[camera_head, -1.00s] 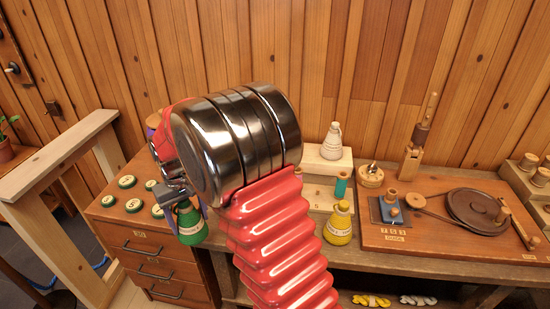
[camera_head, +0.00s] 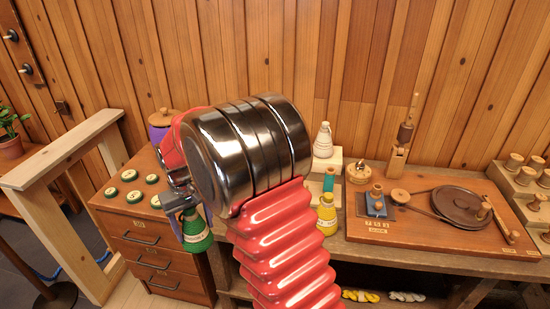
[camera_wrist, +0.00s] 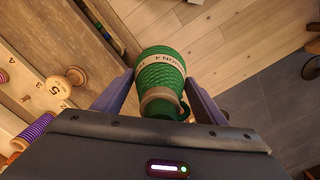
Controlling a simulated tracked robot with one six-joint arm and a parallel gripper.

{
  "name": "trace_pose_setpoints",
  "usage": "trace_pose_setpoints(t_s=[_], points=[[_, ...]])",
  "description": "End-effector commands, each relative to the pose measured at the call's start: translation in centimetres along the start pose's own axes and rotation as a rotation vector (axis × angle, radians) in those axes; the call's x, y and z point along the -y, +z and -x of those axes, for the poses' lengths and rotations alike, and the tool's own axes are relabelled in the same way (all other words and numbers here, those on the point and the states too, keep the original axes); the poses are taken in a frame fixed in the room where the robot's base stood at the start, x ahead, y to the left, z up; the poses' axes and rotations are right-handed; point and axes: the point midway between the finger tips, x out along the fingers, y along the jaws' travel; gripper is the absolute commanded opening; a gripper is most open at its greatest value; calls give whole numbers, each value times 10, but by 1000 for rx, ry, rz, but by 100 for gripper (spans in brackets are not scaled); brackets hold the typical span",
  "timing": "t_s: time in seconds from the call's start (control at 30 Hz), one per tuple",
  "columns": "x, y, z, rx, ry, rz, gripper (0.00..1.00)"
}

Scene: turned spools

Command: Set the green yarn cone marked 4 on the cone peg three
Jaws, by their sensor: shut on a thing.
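The green yarn cone (camera_head: 197,232) hangs in my gripper (camera_head: 182,203) at the left of the head view, in front of the drawer cabinet. In the wrist view the green cone (camera_wrist: 158,68) sits between the two purple-grey fingers of my gripper (camera_wrist: 160,88), with a pale band of lettering around it. My gripper is shut on it, and the cone is clear of the bench. A stepped wooden stand (camera_head: 316,188) behind my arm bears a white cone (camera_head: 323,140), a teal spool (camera_head: 329,180) and a yellow cone (camera_head: 327,213). I cannot make out which peg is three.
A winding board (camera_head: 400,235) with a dark wheel (camera_head: 460,205) lies on the bench at right. Another stepped stand (camera_head: 525,208) with wooden pegs is at the far right. The cabinet top (camera_head: 120,208) at left carries several round green caps. A wooden frame (camera_head: 60,155) stands beside it.

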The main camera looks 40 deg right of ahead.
Motion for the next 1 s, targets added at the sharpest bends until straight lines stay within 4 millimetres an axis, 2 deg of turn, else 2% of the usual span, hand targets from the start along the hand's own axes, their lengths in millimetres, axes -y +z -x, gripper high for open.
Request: trace_pose_setpoints(t_s=[1.0], points=[[-16, 0, 0, -1, 0, -28, 30]])
